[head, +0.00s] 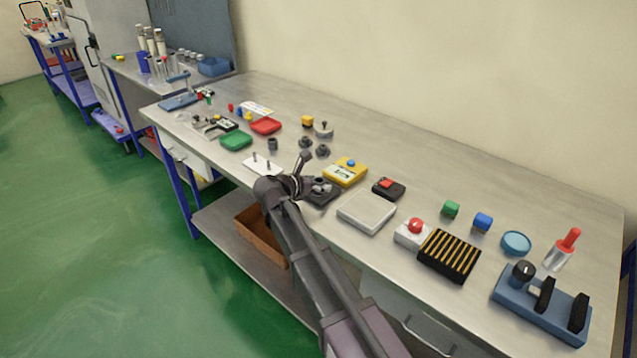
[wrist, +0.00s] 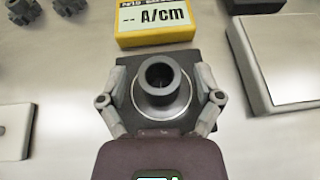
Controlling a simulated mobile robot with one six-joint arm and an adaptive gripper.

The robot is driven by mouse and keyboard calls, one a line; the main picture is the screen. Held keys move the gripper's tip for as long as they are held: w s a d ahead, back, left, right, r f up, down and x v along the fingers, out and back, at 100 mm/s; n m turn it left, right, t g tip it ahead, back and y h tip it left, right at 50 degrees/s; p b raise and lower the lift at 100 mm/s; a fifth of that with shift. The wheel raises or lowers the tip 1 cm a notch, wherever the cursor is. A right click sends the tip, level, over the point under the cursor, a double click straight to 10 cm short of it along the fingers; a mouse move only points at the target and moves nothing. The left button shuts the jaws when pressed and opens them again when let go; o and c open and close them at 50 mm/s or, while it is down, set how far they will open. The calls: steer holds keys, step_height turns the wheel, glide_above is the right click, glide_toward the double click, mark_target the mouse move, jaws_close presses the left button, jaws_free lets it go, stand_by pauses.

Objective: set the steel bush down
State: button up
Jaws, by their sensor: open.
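The steel bush (wrist: 160,82) is a dark grey ring with an open bore, seen from above in the wrist view. It stands upright, within a pale round rim on a dark square block (wrist: 188,62). My gripper (wrist: 160,76) is open, with one finger on each side of the bush and a gap to it on both sides. In the head view the dark block (head: 325,193) is partly covered by my arm, and the bush there is too small to tell clearly.
A yellow meter (head: 345,171) stands just behind the block. A pale grey flat box (head: 366,212) is close on the right, and a white plate with pins (head: 262,163) on the left. Dark knobbed parts (head: 306,143) lie behind left. Bare tabletop (head: 430,170) lies toward the wall.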

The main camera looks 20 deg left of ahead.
steer(key=shift+r, duration=0.15)
steer(key=shift+s+a+r+p, duration=0.2)
steer(key=shift+s+r+p, duration=0.1)
steer(key=shift+s+p, duration=0.15)
steer(key=p+v, duration=0.4)
steer(key=v, duration=0.7)
